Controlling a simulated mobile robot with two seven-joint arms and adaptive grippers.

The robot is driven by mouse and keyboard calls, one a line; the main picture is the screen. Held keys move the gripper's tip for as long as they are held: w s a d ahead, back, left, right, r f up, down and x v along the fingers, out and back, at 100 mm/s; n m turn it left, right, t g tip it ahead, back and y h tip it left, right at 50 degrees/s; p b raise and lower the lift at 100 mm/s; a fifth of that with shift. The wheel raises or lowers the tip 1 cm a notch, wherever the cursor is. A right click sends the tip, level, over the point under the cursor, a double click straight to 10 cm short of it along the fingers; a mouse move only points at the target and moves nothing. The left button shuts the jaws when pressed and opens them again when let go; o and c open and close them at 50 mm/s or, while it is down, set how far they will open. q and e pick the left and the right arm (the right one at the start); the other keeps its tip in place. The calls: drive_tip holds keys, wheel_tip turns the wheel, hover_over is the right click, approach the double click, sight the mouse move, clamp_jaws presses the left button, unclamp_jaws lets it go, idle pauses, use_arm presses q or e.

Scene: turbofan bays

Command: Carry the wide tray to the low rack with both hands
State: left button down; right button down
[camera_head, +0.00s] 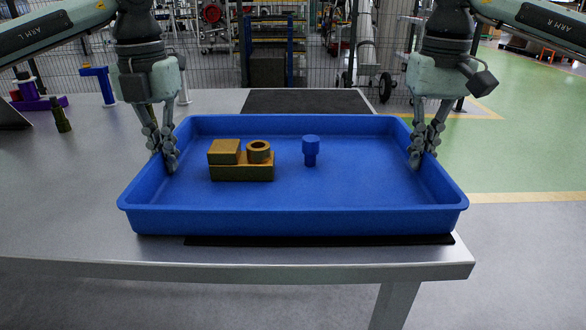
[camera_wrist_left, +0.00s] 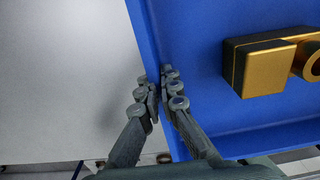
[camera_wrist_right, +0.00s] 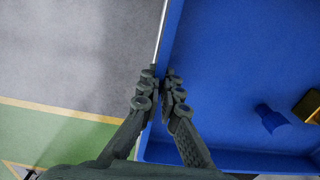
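The wide blue tray (camera_head: 293,221) is level at the front of the grey table, over a dark mat; I cannot tell whether it touches the mat. My left gripper (camera_head: 168,162) is shut on its left side wall, one finger on each side, as the left wrist view also shows (camera_wrist_left: 160,85). My right gripper (camera_head: 417,158) is shut on the right side wall in the same way, seen in the right wrist view (camera_wrist_right: 160,85). In the tray are a brass-coloured block part (camera_head: 241,173) with a ring (camera_head: 259,152) on it, and an upright blue peg (camera_head: 310,150). No low rack can be clearly identified.
The grey table (camera_head: 70,185) has free room left of the tray. A dark bottle-like part (camera_head: 61,115), purple parts (camera_head: 40,104) and a blue stand (camera_head: 100,82) are at the left. A mesh fence stands behind. Green floor (camera_head: 520,150) is open at the right.

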use_arm(q)
drive_tip(key=shift+r, duration=0.15)
use_arm(e)
drive_tip(key=shift+r, duration=0.1)
